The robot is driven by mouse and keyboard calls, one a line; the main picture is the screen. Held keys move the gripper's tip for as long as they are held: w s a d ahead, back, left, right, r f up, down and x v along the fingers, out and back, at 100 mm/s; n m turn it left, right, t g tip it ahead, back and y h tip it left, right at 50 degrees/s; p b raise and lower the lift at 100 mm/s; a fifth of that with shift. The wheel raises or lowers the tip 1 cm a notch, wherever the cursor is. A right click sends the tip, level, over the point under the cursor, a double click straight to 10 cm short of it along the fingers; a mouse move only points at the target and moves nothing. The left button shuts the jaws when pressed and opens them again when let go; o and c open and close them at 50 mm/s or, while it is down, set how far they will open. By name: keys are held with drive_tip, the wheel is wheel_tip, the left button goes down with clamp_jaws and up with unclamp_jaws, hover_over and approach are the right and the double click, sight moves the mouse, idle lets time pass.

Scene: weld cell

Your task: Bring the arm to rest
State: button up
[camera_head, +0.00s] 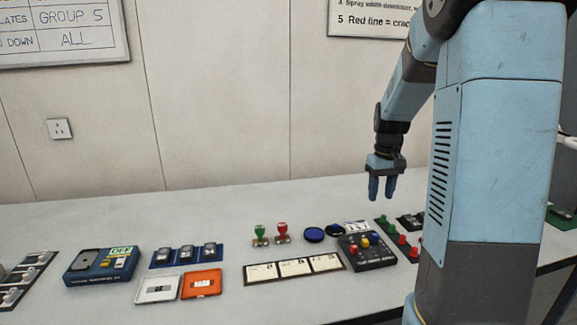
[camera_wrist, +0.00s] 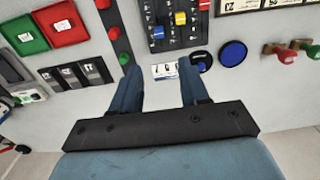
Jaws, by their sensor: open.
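My gripper (camera_head: 381,188) hangs fingers-down above the back right part of the bench (camera_head: 225,220) in the head view. Its two blue fingers are apart, with nothing between them. In the wrist view my gripper (camera_wrist: 161,80) points over the bench, and a small white numbered card (camera_wrist: 164,71) shows beyond the gap between the fingertips. The fingers are clear of the items below. My blue arm comes down from the upper right and hides part of the bench's right side.
Below stand a dark box with coloured knobs (camera_head: 367,251), blue round pads (camera_head: 313,235), green and red stamps (camera_head: 260,235), a strip of white cards (camera_head: 293,268) and a row of red and green buttons (camera_head: 401,239). A blue device (camera_head: 101,266) and orange tray (camera_head: 201,284) lie left. The air around the gripper is free.

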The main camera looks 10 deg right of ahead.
drive_tip(key=s+a+r+t, duration=0.2)
drive_tip(key=s+a+r, duration=0.2)
drive_tip(key=s, duration=0.4)
drive_tip(key=s+a+r+t, duration=0.1)
drive_tip(key=s+a+r, duration=0.2)
drive_tip(key=s+a, duration=0.3)
drive_tip(key=s+a+r+t, duration=0.2)
drive_tip(key=s+a+r, duration=0.2)
drive_tip(key=s, duration=0.6)
drive_tip(key=shift+a+r+t, duration=0.3)
drive_tip(key=shift+a, duration=0.4)
